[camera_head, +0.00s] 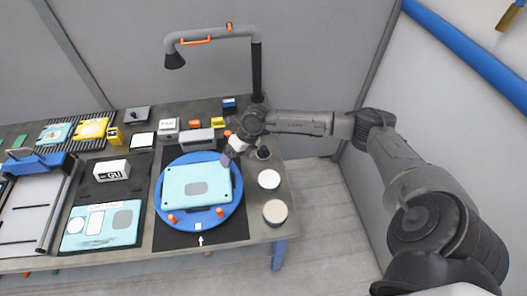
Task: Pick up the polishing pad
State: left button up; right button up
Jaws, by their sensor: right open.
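I cannot tell for sure which thing is the polishing pad. Two round items at the bench's right edge could be it: a white-topped disc (269,179) and a beige-topped, dark-sided one (275,211) nearer to me. My right gripper (230,156) is open. Its arm comes in from the right, and it hangs over the upper right edge of the blue round turntable (194,223), left of and beyond both round items. A light-blue panel (196,188) lies on the turntable. The gripper's fingers are small and partly hidden by its wrist. My left gripper is not in view.
A black lamp post (257,70) with a grey arm stands at the bench's back right. Small boxes, including a grey one (197,139), line the back. A light-blue tray (103,226) and a white-topped box (111,170) lie left. Bare floor (318,215) is to the right.

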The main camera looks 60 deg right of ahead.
aim_at(263, 148)
jog(key=s+d+r+m+g+h, duration=0.1)
jog(key=d+r+h, duration=0.1)
jog(key=d, duration=0.4)
jog(key=s+d+r+g+h, duration=0.1)
jog(key=s+d+h, duration=0.15)
jog(key=d, duration=0.45)
jog(key=shift+g+h, duration=0.25)
jog(key=shift+g, duration=0.05)
jog(key=f, duration=0.7)
jog(key=shift+w+d, duration=0.3)
jog(key=shift+w, duration=0.05)
jog(key=shift+w+d+f+p, duration=0.1)
jog(key=shift+w+f+p, duration=0.05)
jog(key=shift+f, duration=1.45)
jog(key=shift+w+f+p, duration=0.15)
jog(key=shift+f, duration=1.4)
jog(key=c, duration=1.1)
jog(key=shift+r, duration=0.15)
jog(key=shift+r, duration=0.6)
notch_tip(263, 148, up, 3)
jog(key=s+r, duration=0.2)
jog(key=s, duration=0.1)
jog(key=s+d+r, duration=0.1)
jog(key=s+r, duration=0.1)
jog(key=s, duration=0.2)
jog(key=s+d+r, duration=0.1)
jog(key=s+r, duration=0.1)
jog(key=s, duration=0.2)
jog(key=shift+s+r, duration=0.25)
jog(key=shift+r, duration=0.05)
